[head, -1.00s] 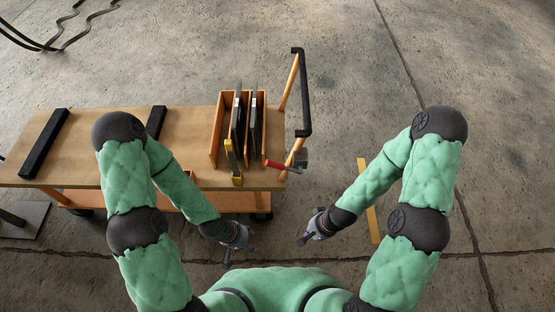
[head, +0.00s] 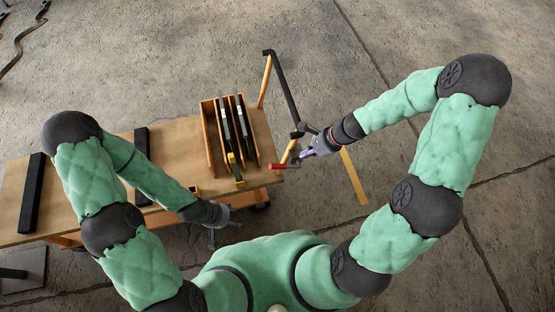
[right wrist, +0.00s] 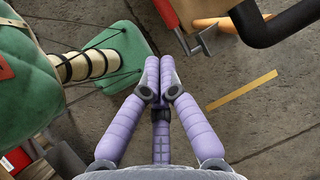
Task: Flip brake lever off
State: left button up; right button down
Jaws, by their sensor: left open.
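The brake lever with a red grip (head: 277,166) sits at the right end of the cart, beside the handle post. In the right wrist view its red part (right wrist: 167,11) and a grey metal bracket (right wrist: 196,42) show at the top, ahead of the fingertips. My right gripper (head: 306,153) is just right of the lever in the head view. In the right wrist view its purple fingers (right wrist: 159,62) are together with nothing between them, apart from the lever. My left gripper (head: 226,215) is open and empty, low in front of the cart.
The wooden cart (head: 180,150) carries an orange rack (head: 208,140) with dark panels. A black push handle (head: 285,85) rises at its right end, and it also shows in the right wrist view (right wrist: 285,25). A yellow floor strip (head: 354,178) lies right of the cart on clear concrete.

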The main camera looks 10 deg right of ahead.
aim_at(279, 168)
jog(key=shift+w+r, duration=0.1)
jog(key=shift+r, duration=0.1)
jog(key=b+x, duration=0.5)
jog(key=x, duration=0.9)
jog(key=shift+w, duration=0.1)
jog(key=shift+a, duration=0.1)
